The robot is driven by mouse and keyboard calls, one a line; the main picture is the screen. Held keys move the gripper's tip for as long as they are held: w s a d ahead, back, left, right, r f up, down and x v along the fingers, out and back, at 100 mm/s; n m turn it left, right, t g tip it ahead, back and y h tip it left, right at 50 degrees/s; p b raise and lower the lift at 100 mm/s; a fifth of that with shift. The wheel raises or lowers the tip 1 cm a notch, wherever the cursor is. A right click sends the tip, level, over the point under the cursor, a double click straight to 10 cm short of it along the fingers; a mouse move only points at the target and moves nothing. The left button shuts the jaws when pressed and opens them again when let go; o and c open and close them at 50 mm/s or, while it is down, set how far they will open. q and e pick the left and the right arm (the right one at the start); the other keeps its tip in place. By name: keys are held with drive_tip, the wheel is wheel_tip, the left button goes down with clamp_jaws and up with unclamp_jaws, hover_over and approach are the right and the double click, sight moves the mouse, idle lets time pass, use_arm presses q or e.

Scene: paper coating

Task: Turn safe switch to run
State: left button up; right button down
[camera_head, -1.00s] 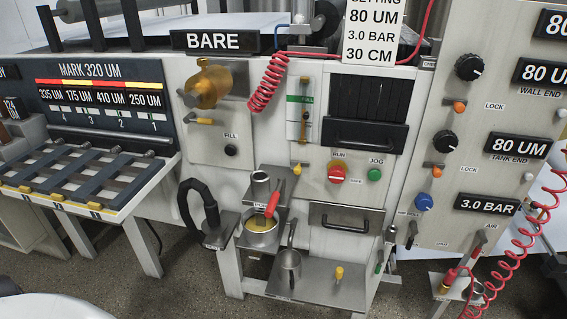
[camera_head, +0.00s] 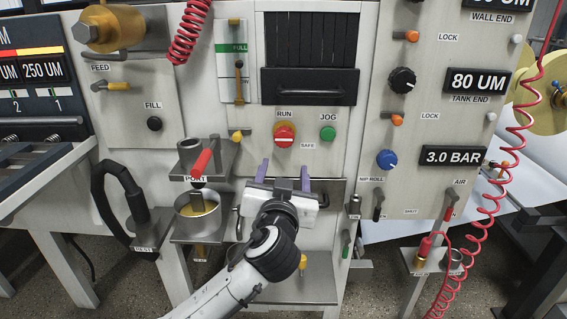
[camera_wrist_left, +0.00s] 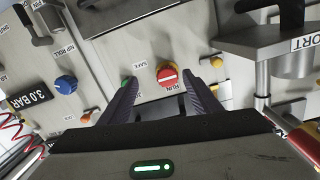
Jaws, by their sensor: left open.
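The safe switch is a red round knob (camera_head: 284,137) with a white bar across its face, on the grey panel between the RUN label above it and the SAFE label at its lower right. The bar looks roughly level in the head view. My left gripper (camera_head: 285,170) is open and empty, just below and in front of the knob, fingers pointing at the panel. In the left wrist view the knob (camera_wrist_left: 167,75) shows between and beyond the fingertips of my left gripper (camera_wrist_left: 161,86), nearer the right finger, with no contact visible. My right gripper is not in view.
The green JOG button (camera_head: 328,134) is right of the knob. A yellow-tipped lever (camera_head: 237,135) is at its left. A drawer-like handle is partly behind my gripper. A cup with a red-handled tool (camera_head: 203,158) and a pot (camera_head: 198,215) stand on shelves at left.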

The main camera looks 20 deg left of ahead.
sight(284, 140)
use_arm(q)
drive_tip(key=shift+n+t+y, duration=0.3)
drive_tip(key=shift+t+y, duration=0.1)
drive_tip(key=x, duration=0.3)
drive_tip(key=r+x, duration=0.1)
drive_tip(key=x, duration=0.3)
drive_tip(key=r+x, duration=0.1)
drive_tip(key=x, duration=0.2)
drive_tip(key=shift+w+a+r+b, duration=0.15)
drive_tip(key=shift+w+a+b, duration=0.1)
drive_tip(key=shift+w+b, duration=0.1)
drive_tip(key=c, duration=1.1)
